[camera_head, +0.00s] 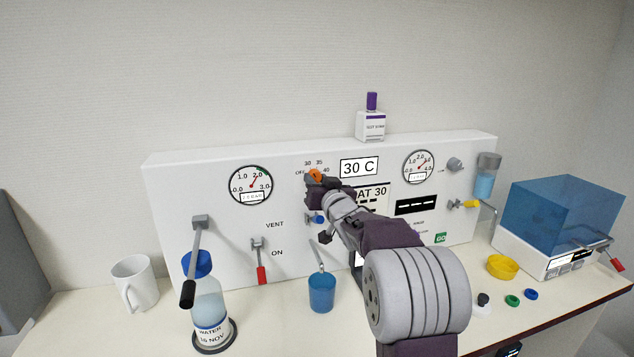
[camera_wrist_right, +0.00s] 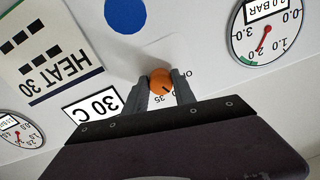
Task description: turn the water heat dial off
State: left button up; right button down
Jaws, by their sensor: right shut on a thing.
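The water heat dial is a small orange knob (camera_head: 315,174) on the white panel (camera_head: 280,165), left of the display reading 30 C (camera_head: 359,167). Labels OFF, 30, 35 and 40 ring it. My right gripper (camera_head: 311,181) is shut on it. In the right wrist view, the dial (camera_wrist_right: 161,79) sits between the two fingers of the right gripper (camera_wrist_right: 162,84). A dark mark on the dial points about where the 30 label is, which a finger partly hides. My left gripper is not in view.
A blue cup (camera_head: 322,293) stands under a spout. A water bottle (camera_head: 208,305) and white mug (camera_head: 135,283) are at left. A blue-lidded box (camera_head: 565,215), yellow ring (camera_head: 502,267) and small caps are at right. A purple-capped bottle (camera_head: 371,125) stands on the panel.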

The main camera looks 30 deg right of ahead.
jog(key=n+b, duration=0.1)
jog(key=n, duration=0.3)
jog(key=shift+f+b, duration=0.1)
jog(key=shift+b, duration=0.3)
jog(key=n+b, duration=0.1)
jog(key=n, duration=0.4)
jog(key=shift+d+b, duration=0.1)
jog(key=shift+b, duration=0.25)
jog(key=shift+n, duration=0.3)
jog(key=c, duration=1)
grip_release()
jog(key=shift+c, duration=0.2)
jog(key=shift+s+r, duration=0.1)
jog(key=shift+r, duration=0.1)
jog(key=shift+s, duration=0.1)
